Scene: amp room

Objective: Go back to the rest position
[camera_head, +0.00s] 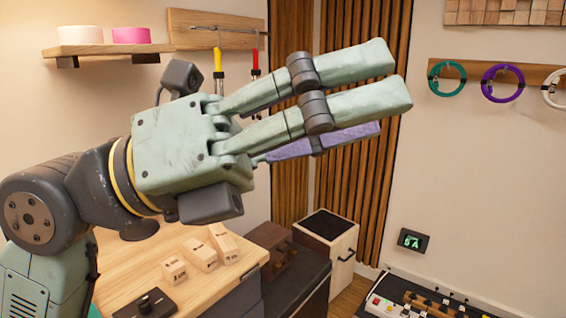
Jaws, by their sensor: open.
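My gripper (386,92) is raised in the middle of the head view, with pale green fingers pointing right and slightly up. The fingers are open and spread apart. A long purple part (335,141) shows behind and below the lower green finger. I cannot tell whether it is another finger or a separate thing. I see no object held between the two green fingers. My arm comes in from the lower left. The gripper is above and in front of a wooden worktop (190,295) and hides part of the wall behind it.
Several wooden blocks (200,254) and a small black box (146,305) stand on the worktop. A dark-topped cabinet (328,226) stands beyond it. A shelf (110,49) is at the upper left. Coiled cables (503,83) hang at the right. A panel with knobs (420,300) is at the lower right.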

